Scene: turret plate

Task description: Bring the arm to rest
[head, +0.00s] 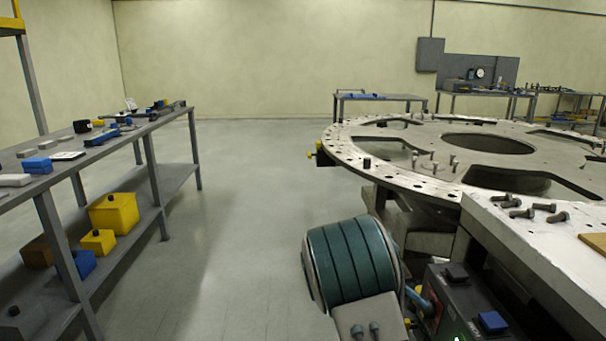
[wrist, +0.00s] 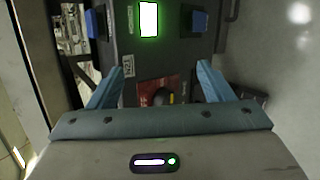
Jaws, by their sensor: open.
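My gripper (wrist: 155,80) is open, with its two blue fingers spread apart and nothing between their tips. In the wrist view the fingers point at a dark control box (wrist: 165,48) with a lit green-edged screen (wrist: 148,19) and blue buttons. A dark round knob (wrist: 160,97) on a reddish panel shows between the fingers. I cannot tell whether the fingers touch the box. In the head view the box (head: 465,300) is at the lower right, and part of my arm with teal bands stands beside it, hiding most of the gripper.
A large round turret plate (head: 345,150) with holes and upright bolts fills the right. A pale surface with loose bolts (head: 535,212) lies in front of it. A shelved bench (head: 150,127) with tools and yellow bins (head: 113,214) stands left. The floor (head: 240,200) between is clear.

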